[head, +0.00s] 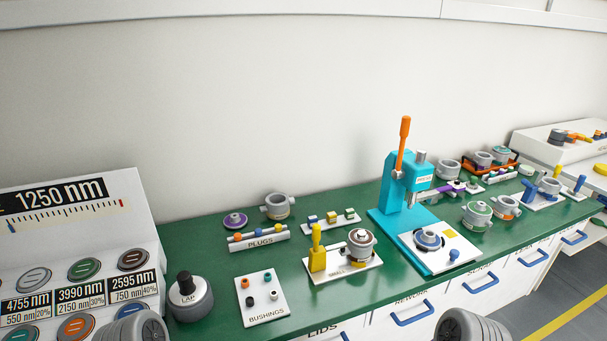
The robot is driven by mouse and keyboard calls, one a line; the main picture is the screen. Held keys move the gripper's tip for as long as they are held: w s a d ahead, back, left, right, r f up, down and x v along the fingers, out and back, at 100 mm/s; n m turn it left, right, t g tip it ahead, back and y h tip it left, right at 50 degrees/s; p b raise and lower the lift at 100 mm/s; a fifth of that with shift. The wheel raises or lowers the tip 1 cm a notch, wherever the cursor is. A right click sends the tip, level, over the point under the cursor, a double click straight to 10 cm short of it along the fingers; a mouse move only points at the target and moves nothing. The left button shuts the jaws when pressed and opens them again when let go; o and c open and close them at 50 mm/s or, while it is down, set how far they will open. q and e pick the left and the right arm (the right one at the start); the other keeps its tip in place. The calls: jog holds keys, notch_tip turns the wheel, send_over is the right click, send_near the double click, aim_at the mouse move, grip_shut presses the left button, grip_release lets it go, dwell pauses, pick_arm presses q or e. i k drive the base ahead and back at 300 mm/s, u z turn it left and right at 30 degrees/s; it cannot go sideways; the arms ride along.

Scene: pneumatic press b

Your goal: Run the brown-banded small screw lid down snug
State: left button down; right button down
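Neither gripper shows; only grey ribbed parts, likely of my arms, show at the bottom edge.
A blue press (415,190) with a raised orange lever stands right of the fixture. A plug rack (259,242), bushings plate (262,308) and LAP pot (189,295) lie left. More pots crowd the right end. Some green bench top (225,275) is bare.

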aim_at(359, 238)
jog(key=z, duration=1.85)
jog(key=i, duration=1.2)
jog(key=u, duration=1.85)
